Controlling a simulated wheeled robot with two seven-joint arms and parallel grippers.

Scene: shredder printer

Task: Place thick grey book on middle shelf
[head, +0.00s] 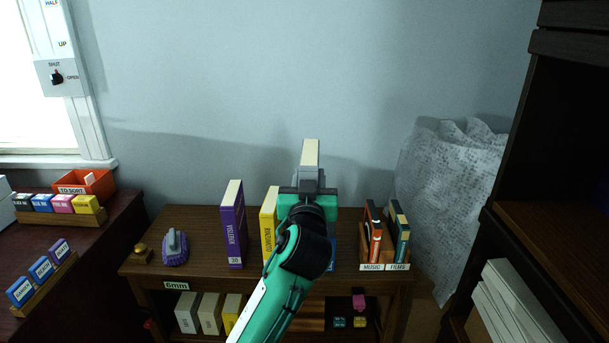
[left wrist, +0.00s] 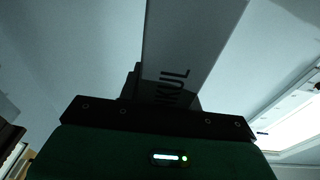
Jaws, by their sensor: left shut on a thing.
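My left gripper (head: 309,183) is shut on the thick grey book (head: 310,156) and holds it upright above the top of the wooden shelf unit (head: 190,222). The book's cream page edge faces up. In the left wrist view the grey book (left wrist: 192,45) rises from the jaws, with dark lettering on its spine. Below the unit's top is a shelf level (head: 178,286) with grey and yellow books on its left. My left arm hides part of that level. My right gripper is not in view.
A purple book (head: 234,225) and a yellow book (head: 268,228) stand left of my arm. A MUSIC and FILMS holder (head: 385,266) stands right. A purple brush-like item (head: 175,248) lies left. A dark bookcase (head: 550,130) borders the right side.

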